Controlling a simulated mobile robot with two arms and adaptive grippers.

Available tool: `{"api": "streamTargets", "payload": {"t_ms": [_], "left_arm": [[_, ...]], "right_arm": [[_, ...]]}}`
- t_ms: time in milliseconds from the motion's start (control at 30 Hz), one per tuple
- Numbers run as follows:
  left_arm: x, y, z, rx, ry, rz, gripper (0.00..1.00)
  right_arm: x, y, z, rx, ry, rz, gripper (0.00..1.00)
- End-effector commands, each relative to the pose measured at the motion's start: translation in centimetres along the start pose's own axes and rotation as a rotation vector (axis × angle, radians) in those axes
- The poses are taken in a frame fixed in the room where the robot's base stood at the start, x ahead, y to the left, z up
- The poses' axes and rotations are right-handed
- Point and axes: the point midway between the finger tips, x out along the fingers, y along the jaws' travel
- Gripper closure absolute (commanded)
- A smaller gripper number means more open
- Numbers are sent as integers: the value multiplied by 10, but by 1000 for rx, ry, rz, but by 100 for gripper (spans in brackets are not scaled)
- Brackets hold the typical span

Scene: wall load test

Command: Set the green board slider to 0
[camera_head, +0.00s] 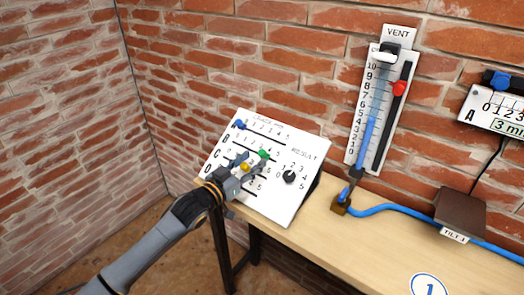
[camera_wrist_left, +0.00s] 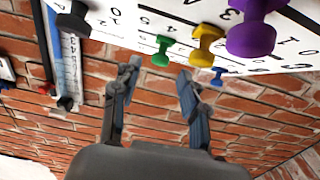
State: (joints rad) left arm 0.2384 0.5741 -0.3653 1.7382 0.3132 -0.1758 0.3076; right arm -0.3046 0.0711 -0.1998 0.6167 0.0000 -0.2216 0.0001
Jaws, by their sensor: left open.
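The tilted white board (camera_head: 311,150) stands on the table with lettered slider rows. Its green slider knob (camera_head: 264,154) is in row B, toward the right, high-number end; its exact number is hard to read. My left gripper (camera_head: 253,163) is open at the board's lower middle, its fingers spread near the green knob. In the left wrist view, the green knob (camera_wrist_left: 161,50) appears between and beyond the two fingertips (camera_wrist_left: 158,72), with no grip on it. The yellow knob (camera_head: 245,167) is close by and partly hidden by the gripper. My right gripper is not in view.
The blue knob (camera_head: 240,125) is at row A's left end. A purple knob (camera_wrist_left: 250,28) shows in the wrist view. The black result dial (camera_head: 289,177) is on the board's right. A vent panel (camera_head: 351,150) and blue hose (camera_head: 400,211) are farther right.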

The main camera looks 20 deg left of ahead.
Motion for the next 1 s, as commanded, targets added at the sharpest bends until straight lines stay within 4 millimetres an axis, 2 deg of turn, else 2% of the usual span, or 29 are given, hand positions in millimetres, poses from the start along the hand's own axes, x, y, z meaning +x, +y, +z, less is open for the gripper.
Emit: {"api": "streamTargets", "payload": {"t_ms": [100, 300, 700, 767, 933, 1000], "left_arm": [[24, 0, -2, -1, 1, -1, 56], [49, 0, -1, -1, 1, 0, 56], [56, 0, 0, 0, -1, 0, 56], [56, 0, 0, 0, -1, 0, 66], [56, 0, 0, 0, -1, 0, 100], [56, 0, 1, 0, -1, 0, 100]], "right_arm": [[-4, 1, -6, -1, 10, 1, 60], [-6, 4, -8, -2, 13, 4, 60], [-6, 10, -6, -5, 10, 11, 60], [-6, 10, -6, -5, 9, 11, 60], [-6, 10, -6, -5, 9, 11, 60], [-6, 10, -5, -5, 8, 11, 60]]}}
